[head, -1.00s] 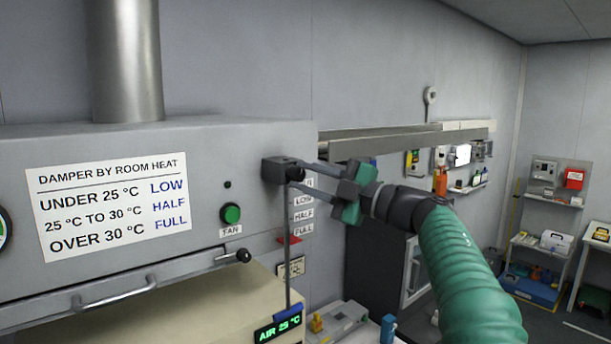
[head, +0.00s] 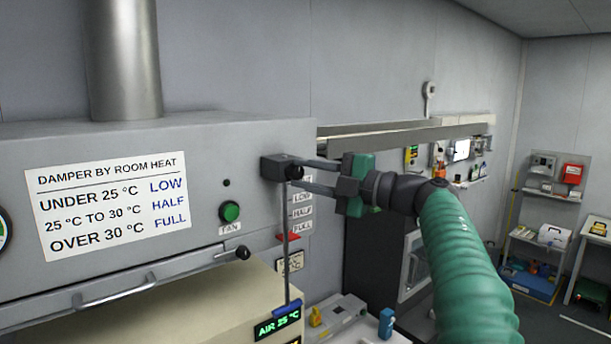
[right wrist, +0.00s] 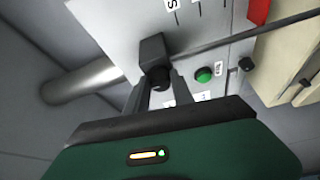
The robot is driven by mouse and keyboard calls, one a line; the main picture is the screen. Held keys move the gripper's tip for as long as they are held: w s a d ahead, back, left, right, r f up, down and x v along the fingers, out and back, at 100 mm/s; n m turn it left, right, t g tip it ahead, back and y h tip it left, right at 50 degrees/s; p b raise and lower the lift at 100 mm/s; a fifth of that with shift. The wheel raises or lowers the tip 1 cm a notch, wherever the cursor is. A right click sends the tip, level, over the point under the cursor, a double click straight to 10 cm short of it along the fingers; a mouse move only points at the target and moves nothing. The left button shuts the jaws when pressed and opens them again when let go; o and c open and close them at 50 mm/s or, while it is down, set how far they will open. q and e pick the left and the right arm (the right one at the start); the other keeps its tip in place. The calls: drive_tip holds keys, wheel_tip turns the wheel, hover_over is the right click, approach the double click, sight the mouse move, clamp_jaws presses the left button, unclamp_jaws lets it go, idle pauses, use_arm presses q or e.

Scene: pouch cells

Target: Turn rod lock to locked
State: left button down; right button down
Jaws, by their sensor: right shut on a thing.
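The rod lock is a dark block (head: 273,167) with a round black knob (head: 293,174), on the right end of the grey hood front. A thin rod (head: 287,245) hangs down below it. My right gripper (head: 301,173) comes from the right with its two grey fingers shut on the knob. In the right wrist view, the block (right wrist: 152,50) and knob (right wrist: 158,77) sit ahead of the palm, with the knob between the fingertips (right wrist: 160,84). The fingers hide part of the knob, and no lock marking is readable. My left gripper is not in view.
A red pointer (head: 288,237) sits beside the LOW, HALF and FULL labels (head: 302,212). A green FAN button (head: 229,212) and a damper sign (head: 108,202) are on the hood. A display (head: 277,323) reads AIR 25 °C. A long grey rail (head: 390,137) runs behind the gripper.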

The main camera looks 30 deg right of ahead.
drive_tip(key=c, duration=1.5)
unclamp_jaws()
drive_tip(key=shift+f, duration=0.4)
drive_tip(key=o, duration=0.4)
drive_tip(key=shift+s+r, duration=0.15)
drive_tip(key=shift+r, duration=0.05)
drive_tip(key=shift+a+r, duration=0.1)
drive_tip(key=shift+s, duration=0.2)
drive_tip(key=b+v, duration=0.3)
drive_tip(key=v, duration=0.5)
drive_tip(key=b+v, duration=0.2)
drive_tip(key=v, duration=0.6)
drive_tip(key=shift+s+d+b, duration=0.1)
drive_tip(key=shift+d+b, duration=0.25)
drive_tip(key=shift+b, duration=0.05)
drive_tip(key=shift+a, duration=0.1)
